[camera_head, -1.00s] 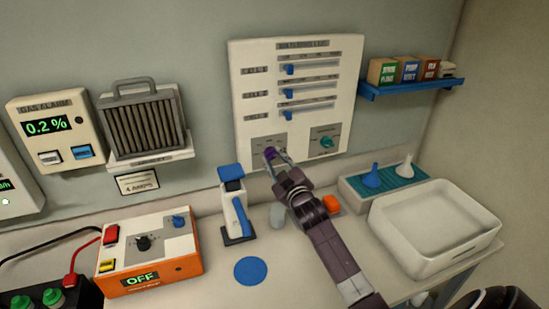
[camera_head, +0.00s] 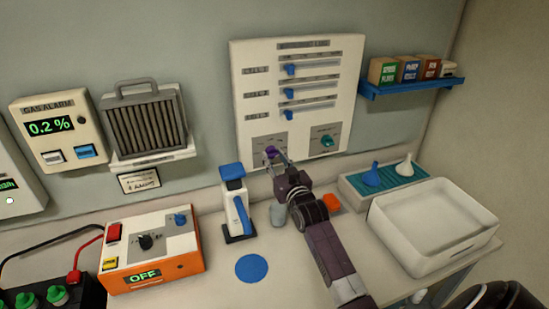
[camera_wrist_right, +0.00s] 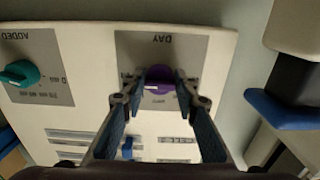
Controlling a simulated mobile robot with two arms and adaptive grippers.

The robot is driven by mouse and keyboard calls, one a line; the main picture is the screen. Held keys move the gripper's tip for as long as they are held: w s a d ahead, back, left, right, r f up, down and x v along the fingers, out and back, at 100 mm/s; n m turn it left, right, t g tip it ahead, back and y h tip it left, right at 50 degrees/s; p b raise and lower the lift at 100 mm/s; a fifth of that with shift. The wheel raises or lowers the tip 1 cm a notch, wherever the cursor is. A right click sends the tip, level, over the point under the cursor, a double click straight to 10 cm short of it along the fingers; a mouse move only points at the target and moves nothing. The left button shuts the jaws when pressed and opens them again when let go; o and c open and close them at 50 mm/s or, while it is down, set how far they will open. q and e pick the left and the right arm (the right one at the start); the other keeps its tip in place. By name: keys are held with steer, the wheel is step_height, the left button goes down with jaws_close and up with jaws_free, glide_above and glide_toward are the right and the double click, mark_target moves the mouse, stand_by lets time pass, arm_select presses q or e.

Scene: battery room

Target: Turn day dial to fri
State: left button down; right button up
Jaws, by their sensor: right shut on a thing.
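The purple day dial (camera_head: 271,152) sits on a grey plate at the lower left of the white watering log panel (camera_head: 347,101). My right gripper (camera_head: 276,155) reaches up to it from below. In the right wrist view the day dial (camera_wrist_right: 160,79) is between the two fingertips of my right gripper (camera_wrist_right: 159,87), which are shut on its sides. The word DAY shows upside down on its plate. The day marks around the dial are too small or covered to read.
A teal dial (camera_head: 327,141) is right of the day dial. Blue sliders (camera_head: 290,70) are above. A blue-and-white dispenser (camera_head: 236,203) stands left of my right arm, and an orange block (camera_head: 331,202) and white basin (camera_head: 433,229) are to its right.

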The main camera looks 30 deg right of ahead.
steer(key=shift+f, duration=0.1)
stand_by(0.3)
steer(key=o, duration=1.2)
steer(key=shift+c, duration=0.2)
steer(key=v, duration=1.2)
steer(key=shift+s+f, duration=0.1)
